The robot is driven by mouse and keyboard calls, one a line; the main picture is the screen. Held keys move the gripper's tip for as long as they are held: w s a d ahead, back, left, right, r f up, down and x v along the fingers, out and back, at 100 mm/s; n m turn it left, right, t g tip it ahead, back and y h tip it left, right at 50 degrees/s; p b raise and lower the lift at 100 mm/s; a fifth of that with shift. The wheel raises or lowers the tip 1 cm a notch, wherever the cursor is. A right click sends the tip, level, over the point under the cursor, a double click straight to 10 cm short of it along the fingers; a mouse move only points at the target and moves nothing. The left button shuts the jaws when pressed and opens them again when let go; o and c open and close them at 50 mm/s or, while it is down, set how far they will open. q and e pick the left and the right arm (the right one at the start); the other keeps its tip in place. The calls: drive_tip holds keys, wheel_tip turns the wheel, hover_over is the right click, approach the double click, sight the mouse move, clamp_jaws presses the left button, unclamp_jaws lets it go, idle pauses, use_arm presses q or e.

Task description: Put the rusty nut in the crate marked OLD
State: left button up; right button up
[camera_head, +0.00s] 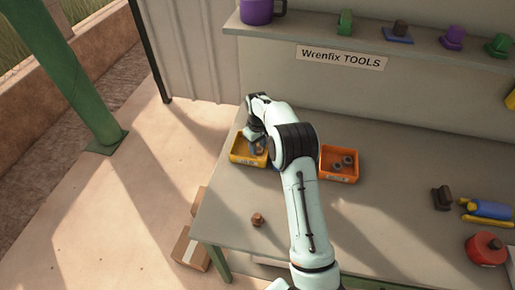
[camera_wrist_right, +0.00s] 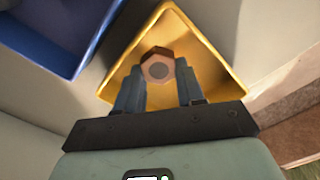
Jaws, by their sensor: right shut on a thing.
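My right gripper (camera_wrist_right: 160,88) is shut on a brown, rusty-looking hex nut (camera_wrist_right: 157,66), which shows between the fingertips over the yellow crate (camera_wrist_right: 216,62). In the head view the yellow crate (camera_head: 236,156) stands at the table's left edge, and my right gripper (camera_head: 258,148) points down into it. I cannot tell whether the nut touches the crate floor. Another brown nut (camera_head: 257,219) lies on the table nearer the front. The crate labels are too small or hidden to read. My left gripper is not in view.
A blue crate (camera_wrist_right: 55,55) stands beside the yellow one, mostly hidden by my arm in the head view. An orange crate (camera_head: 340,178) with grey nuts is to the right. The table's middle right is clear.

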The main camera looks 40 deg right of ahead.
drive_tip(key=shift+f, duration=0.7)
drive_tip(key=shift+f, duration=0.15)
drive_tip(key=o, duration=0.8)
wheel_tip(320, 180, up, 12)
drive_tip(key=shift+r, duration=0.15)
